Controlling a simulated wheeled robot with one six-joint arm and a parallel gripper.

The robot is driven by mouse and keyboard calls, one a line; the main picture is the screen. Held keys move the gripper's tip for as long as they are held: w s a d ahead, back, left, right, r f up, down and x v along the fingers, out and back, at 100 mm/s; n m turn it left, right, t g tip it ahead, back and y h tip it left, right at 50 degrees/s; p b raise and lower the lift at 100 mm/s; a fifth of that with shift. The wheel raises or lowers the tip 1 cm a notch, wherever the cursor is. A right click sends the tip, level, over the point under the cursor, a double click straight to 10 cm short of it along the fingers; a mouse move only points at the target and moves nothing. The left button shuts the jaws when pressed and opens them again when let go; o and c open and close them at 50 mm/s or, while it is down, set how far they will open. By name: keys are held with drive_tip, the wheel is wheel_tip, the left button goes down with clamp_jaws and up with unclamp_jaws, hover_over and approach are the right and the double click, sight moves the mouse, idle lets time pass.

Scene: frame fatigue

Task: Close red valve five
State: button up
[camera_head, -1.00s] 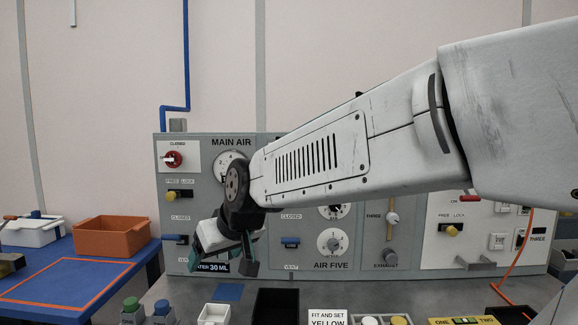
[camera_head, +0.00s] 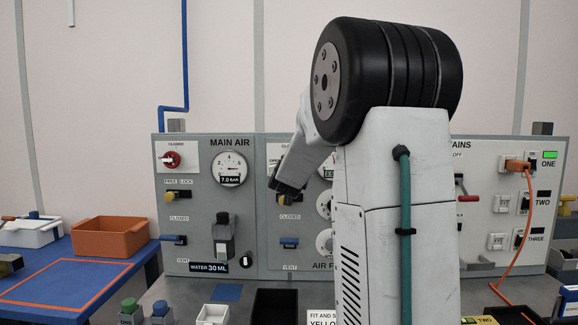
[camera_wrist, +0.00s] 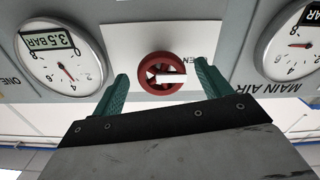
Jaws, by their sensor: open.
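A round red valve (camera_wrist: 147,84) with a white bar handle sits on a white plate in the wrist view, between two gauges. The letters "EN" show beside it; the rest of its label is hidden. My gripper (camera_wrist: 162,72) is open, with one green finger on each side of the valve. The fingers look apart from the knob, though depth is hard to judge. In the head view my arm hides this valve and the fingers.
Another red valve (camera_head: 172,160), labelled CLOSED, is at the panel's upper left. Blue levers (camera_head: 289,243) and yellow knobs (camera_head: 172,196) stick out below. An orange cable (camera_head: 527,220) hangs at the right.

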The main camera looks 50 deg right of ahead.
drive_tip(key=shift+x, duration=1.15)
drive_tip(key=shift+c, duration=0.4)
drive_tip(key=shift+a, duration=0.1)
drive_tip(key=c, duration=0.9)
drive_tip(key=shift+a, duration=0.1)
